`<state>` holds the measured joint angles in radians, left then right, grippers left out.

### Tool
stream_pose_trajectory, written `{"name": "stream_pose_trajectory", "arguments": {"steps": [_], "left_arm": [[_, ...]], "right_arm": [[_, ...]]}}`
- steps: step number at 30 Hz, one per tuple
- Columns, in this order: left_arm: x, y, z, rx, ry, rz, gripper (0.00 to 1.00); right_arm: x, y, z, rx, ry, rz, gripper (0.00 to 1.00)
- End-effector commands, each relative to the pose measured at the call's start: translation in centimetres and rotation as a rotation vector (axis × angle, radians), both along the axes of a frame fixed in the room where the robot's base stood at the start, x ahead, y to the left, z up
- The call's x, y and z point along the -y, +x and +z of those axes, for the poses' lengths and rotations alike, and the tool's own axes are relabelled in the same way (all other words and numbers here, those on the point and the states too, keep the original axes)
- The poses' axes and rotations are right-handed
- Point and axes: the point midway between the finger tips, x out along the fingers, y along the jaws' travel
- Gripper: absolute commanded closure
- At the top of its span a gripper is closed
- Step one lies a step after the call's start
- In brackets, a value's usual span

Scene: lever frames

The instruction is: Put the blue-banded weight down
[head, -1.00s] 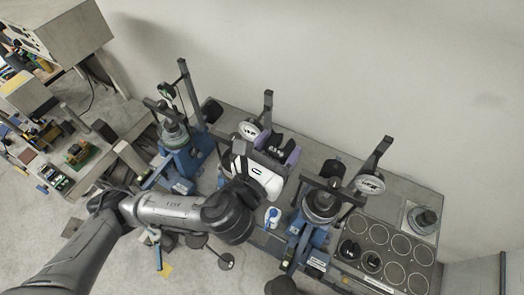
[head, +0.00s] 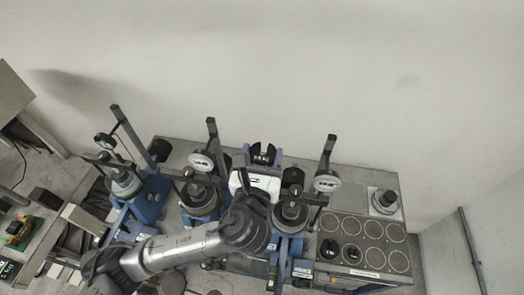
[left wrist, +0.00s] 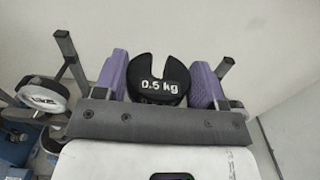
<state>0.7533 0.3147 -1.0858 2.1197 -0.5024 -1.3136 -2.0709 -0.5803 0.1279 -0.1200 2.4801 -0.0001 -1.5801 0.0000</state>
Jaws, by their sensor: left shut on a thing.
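My left gripper (head: 263,158) is shut on a black slotted weight (head: 263,152) marked "0.5 kg". In the left wrist view the weight (left wrist: 158,72) sits between two purple finger pads, its slot facing away from the palm. No blue band shows on it; any band is hidden or out of sight. The gripper appears over the bench, between the middle lever frame (head: 200,196) and the right lever frame (head: 290,213). Its height above the bench is hard to tell. My right gripper is not in view.
A grey tray (head: 376,216) with ringed places lies at the right; two black weights (head: 329,249) (head: 351,254) sit in its front row. A round metal piece (head: 385,201) stands behind it. Another lever frame (head: 125,183) stands at the left. Posts and dials rise around the gripper.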

Motion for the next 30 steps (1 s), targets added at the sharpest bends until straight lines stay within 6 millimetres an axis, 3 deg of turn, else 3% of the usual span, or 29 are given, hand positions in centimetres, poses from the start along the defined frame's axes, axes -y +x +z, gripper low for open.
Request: {"name": "stream_pose_trajectory", "arguments": {"steps": [30], "left_arm": [[-3.3,-1.8,-6.3,0.0,0.002,-0.884,0.67]], "right_arm": [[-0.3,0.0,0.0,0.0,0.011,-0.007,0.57]]}}
